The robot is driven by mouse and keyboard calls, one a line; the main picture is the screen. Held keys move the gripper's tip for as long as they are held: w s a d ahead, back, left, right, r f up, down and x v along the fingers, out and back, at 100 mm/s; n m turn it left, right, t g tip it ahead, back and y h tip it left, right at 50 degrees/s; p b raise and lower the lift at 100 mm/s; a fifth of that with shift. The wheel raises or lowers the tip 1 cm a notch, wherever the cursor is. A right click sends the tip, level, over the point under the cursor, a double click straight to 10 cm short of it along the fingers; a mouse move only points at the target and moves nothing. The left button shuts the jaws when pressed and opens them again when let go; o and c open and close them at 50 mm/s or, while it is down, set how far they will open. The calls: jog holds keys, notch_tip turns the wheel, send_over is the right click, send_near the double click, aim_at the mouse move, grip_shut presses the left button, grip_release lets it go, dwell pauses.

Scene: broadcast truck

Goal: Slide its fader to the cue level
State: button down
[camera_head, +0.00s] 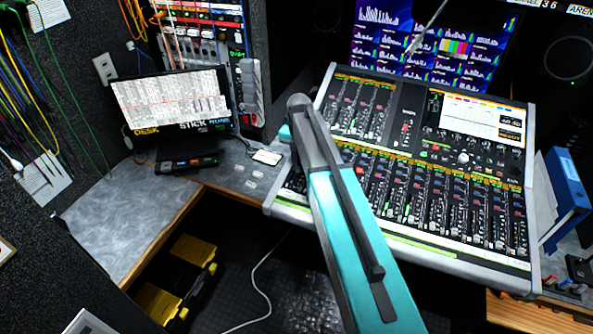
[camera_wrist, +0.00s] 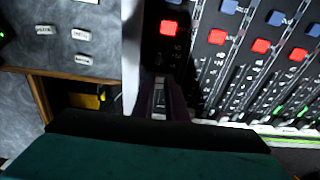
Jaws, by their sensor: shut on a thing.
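The mixing console (camera_head: 452,264) stands on the desk with rows of channel strips and faders. My teal arm crosses in front of its left part in the head view, and my gripper is hidden there. In the wrist view my gripper (camera_wrist: 160,100) points down at the leftmost visible strip, beside the console's pale left edge (camera_wrist: 131,45). Its dark fingers are shut around a narrow grey fader cap (camera_wrist: 159,97). A lit red button (camera_wrist: 168,27) sits farther up that strip. The cue level mark cannot be made out; my gripper body covers the lower part of the view.
A blue binder (camera_head: 567,185) stands at the right. Screens (camera_head: 440,40) rise behind the console. A black and yellow case (camera_head: 190,250) is on the floor.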

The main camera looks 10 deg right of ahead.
jog(key=shift+w+d, duration=0.15)
jog(key=shift+d, duration=0.05)
jog(key=c, duration=2)
grip_release()
jog(key=shift+c, duration=0.2)
jog(key=shift+r, duration=0.2)
notch_tip(320, 180, up, 14)
jog(key=b, duration=0.3)
jog(key=shift+f, duration=0.25)
